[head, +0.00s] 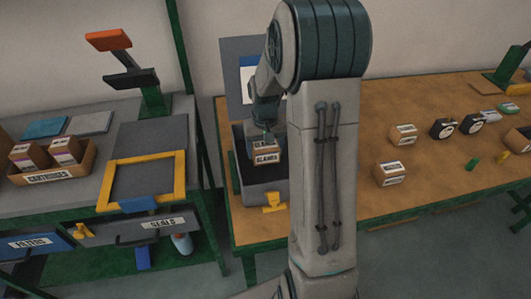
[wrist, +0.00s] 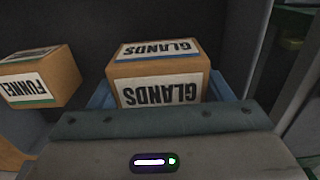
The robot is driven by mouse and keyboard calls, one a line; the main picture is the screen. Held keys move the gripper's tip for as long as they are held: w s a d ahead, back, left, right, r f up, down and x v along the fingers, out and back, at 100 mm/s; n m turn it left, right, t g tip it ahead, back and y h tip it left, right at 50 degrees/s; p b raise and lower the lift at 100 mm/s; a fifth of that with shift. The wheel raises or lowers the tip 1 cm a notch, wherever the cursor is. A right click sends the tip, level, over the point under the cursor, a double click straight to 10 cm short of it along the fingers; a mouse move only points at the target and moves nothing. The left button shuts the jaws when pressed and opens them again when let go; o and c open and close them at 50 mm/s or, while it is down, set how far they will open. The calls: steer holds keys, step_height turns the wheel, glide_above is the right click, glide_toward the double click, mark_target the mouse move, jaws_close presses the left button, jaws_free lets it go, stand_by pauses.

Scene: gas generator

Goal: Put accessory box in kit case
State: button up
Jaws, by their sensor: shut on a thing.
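The accessory box is a brown carton labelled GLANDS (head: 266,155); it also shows large in the wrist view (wrist: 158,90). My gripper (head: 266,140) is shut on it, with blue fingers on both sides of the box in the wrist view. The kit case (head: 262,193) is grey with a yellow latch and stands open on the wooden bench, its lid raised at the back. The box is over or within the case opening; I cannot tell whether it touches the floor. A FUNNEL box (wrist: 40,78) is left of it, apparently in the case.
More labelled cartons (head: 390,173), black round gauges (head: 444,128) and small green parts (head: 473,164) are on the bench at right. A grey workbench at left holds a CARTRIDGES tray (head: 50,178) and a yellow frame (head: 145,202). A gap separates the benches.

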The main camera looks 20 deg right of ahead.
steer(key=shift+f, duration=1.25)
steer(key=shift+f, duration=0.1)
steer(key=shift+f, duration=0.15)
steer(key=o, duration=1.1)
steer(key=shift+c, duration=0.2)
step_height(320, 180, up, 12)
steer(key=shift+r, duration=0.15)
steer(key=n+t, duration=0.1)
glide_toward(265, 155)
steer(key=s+a+r, duration=0.4)
steer(key=s, duration=0.1)
steer(key=s+a+n+t, duration=0.1)
steer(key=s+a, duration=0.3)
steer(key=s, duration=0.7)
steer(key=shift+s+a+f+t, duration=0.15)
steer(key=shift+a+f+t, duration=0.1)
steer(key=shift+f+t, duration=0.15)
